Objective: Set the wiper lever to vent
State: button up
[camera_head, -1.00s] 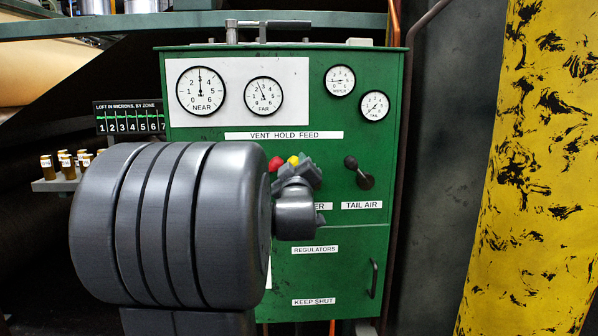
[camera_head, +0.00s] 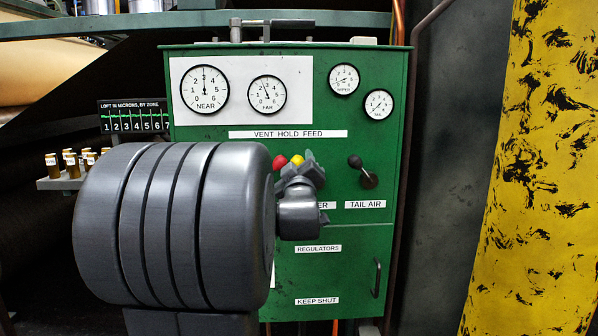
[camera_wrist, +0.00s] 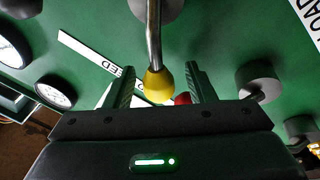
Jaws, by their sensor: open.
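A lever with a yellow knob (camera_head: 297,160) stands on the green panel, just above a label ending in "ER" that my arm partly covers. I take it for the wiper lever. In the wrist view its yellow knob (camera_wrist: 158,84) and metal rod (camera_wrist: 154,40) show between the two fingers of my gripper (camera_wrist: 162,72). The fingers are apart, with a gap visible on both sides of the knob. In the head view my gripper (camera_head: 308,165) is at the knob, partly hiding the lever. The label "VENT HOLD FEED" (camera_head: 288,134) is above it.
A red-knobbed lever (camera_head: 280,163) is close on the left, its knob (camera_wrist: 183,99) also behind my gripper in the wrist view. A black-knobbed lever (camera_head: 362,170) is at the right above "TAIL AIR". Gauges (camera_head: 204,90) sit above. A door handle (camera_head: 377,278) is lower right.

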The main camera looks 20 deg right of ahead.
jog(key=p+v, duration=0.1)
jog(key=v, duration=1.2)
jog(key=shift+s+p, duration=0.3)
jog(key=shift+s, duration=0.05)
jog(key=shift+f, duration=0.1)
jog(key=b+x, duration=0.1)
jog(key=x, duration=1.3)
jog(key=shift+a+b, duration=0.1)
jog(key=shift+b, duration=0.2)
jog(key=shift+s, duration=0.15)
